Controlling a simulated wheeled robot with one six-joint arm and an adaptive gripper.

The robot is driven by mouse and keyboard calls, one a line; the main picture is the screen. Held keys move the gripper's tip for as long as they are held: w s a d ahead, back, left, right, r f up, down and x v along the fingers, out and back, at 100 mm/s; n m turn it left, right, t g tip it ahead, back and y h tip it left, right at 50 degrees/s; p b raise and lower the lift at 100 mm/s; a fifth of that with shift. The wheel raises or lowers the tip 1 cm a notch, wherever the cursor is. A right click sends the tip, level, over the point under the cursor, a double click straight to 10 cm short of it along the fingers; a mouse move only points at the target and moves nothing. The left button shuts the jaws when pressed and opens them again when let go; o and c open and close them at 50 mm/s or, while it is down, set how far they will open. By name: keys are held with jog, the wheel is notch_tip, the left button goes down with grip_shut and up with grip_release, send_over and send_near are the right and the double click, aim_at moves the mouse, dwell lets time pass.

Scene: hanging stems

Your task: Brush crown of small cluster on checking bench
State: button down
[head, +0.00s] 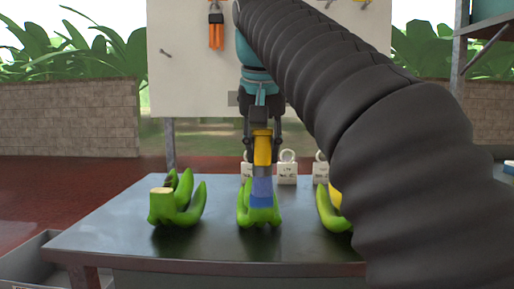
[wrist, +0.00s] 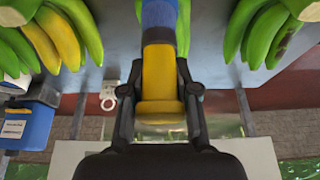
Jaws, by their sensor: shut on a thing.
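My gripper (head: 262,132) is shut on the yellow handle of a brush (head: 262,150), which hangs upright with its blue bristles (head: 262,193) down. The bristles overlap the crown of the middle green banana cluster (head: 246,216) on the checking bench (head: 120,243). They hide that crown, and I cannot tell how firmly they touch it. In the wrist view, the brush handle (wrist: 160,75) lies between my gripper's fingers (wrist: 160,95). The middle cluster (wrist: 183,25) is mostly hidden behind the brush there.
A green cluster with a pale cut crown (head: 172,205) stands at left. Another cluster (head: 331,212), with a yellow finger, is at right, partly hidden by my arm. White weight-like tags (head: 287,173) stand along the back edge. A blue bin (wrist: 30,125) shows in the wrist view.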

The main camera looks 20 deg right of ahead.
jog(key=shift+s+d, duration=0.1)
jog(key=shift+d, duration=0.35)
notch_tip(320, 180, up, 4)
jog(key=p, duration=0.4)
jog(key=shift+r, duration=2.5)
